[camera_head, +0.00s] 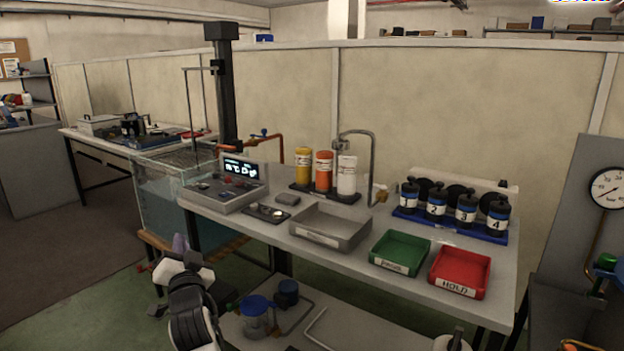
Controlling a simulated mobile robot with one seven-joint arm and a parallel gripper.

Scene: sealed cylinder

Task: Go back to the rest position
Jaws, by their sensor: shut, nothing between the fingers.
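Part of my own arm, in white and black links, shows at the lower left, in front of the bench's left end. My gripper cannot be made out; its fingers are not in view. The grey bench (385,277) stands ahead of and to the right of the visible links. On it are a control box with a lit display (240,170), an empty-looking grey tray (333,227), a green tray (400,254) and a red tray marked HOLD (460,271). No sealed cylinder can be clearly identified.
Yellow, orange and white bottles (324,171) stand on a dark rack. Several numbered black containers (436,206) stand on a blue base. A water tank (165,200) is left of the bench. A gauge panel (603,190) stands right. Open floor (60,300) lies left.

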